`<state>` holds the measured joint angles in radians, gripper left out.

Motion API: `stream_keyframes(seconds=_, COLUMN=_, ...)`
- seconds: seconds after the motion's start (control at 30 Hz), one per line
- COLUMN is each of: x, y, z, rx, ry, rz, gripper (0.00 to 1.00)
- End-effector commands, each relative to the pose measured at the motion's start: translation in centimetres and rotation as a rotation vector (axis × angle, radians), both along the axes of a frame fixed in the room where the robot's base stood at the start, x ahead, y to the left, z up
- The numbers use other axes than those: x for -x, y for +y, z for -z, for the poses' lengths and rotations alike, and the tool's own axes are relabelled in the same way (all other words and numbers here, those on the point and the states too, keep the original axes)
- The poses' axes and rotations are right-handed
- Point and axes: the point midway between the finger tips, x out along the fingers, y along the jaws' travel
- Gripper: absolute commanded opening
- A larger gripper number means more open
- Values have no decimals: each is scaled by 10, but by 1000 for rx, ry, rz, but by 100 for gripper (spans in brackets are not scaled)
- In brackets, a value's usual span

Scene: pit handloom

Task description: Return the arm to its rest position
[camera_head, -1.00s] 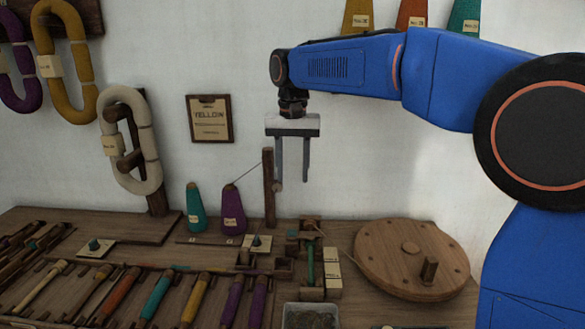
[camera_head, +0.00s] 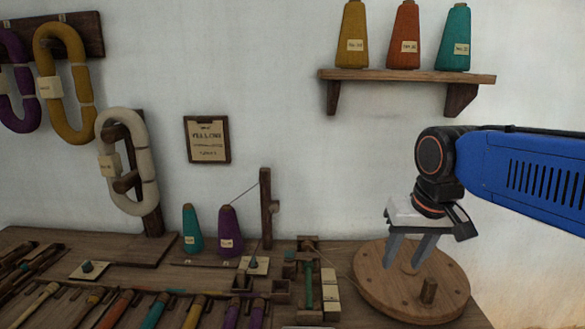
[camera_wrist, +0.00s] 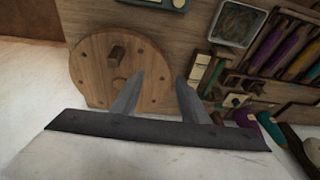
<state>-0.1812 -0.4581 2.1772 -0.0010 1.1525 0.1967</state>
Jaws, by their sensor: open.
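My gripper (camera_head: 402,250) is open and empty in the head view, at the right, with its fingers pointing down. It appears above or in front of the round wooden disc (camera_head: 375,287); the exact gap cannot be told. My blue arm reaches in from the right edge. In the wrist view the two fingers of my gripper (camera_wrist: 158,95) are spread apart with nothing between them, and the disc (camera_wrist: 92,75) with its peg lies beyond them.
A wall shelf (camera_head: 400,76) with three cones hangs above my gripper. On the bench, a teal cone (camera_head: 192,232), a purple cone (camera_head: 230,235) and an upright wooden post (camera_head: 266,210) stand left of it. Several coloured-handled tools lie at the front left.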

Motion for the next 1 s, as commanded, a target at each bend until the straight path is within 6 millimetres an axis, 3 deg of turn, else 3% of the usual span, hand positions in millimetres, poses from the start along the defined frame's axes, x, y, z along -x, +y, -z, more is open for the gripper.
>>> stream_keyframes(seconds=0.3, x=79, y=-45, z=60, rx=27, ry=-97, rz=-1, gripper=41)
stream_keyframes(seconds=0.5, x=109, y=-58, z=91, rx=46, ry=-136, rz=-6, gripper=41)
stream_keyframes(seconds=0.67, x=117, y=-61, z=101, rx=53, ry=-148, rz=-6, gripper=41)
stream_keyframes(seconds=1.0, x=117, y=-61, z=102, rx=53, ry=-149, rz=-7, gripper=41)
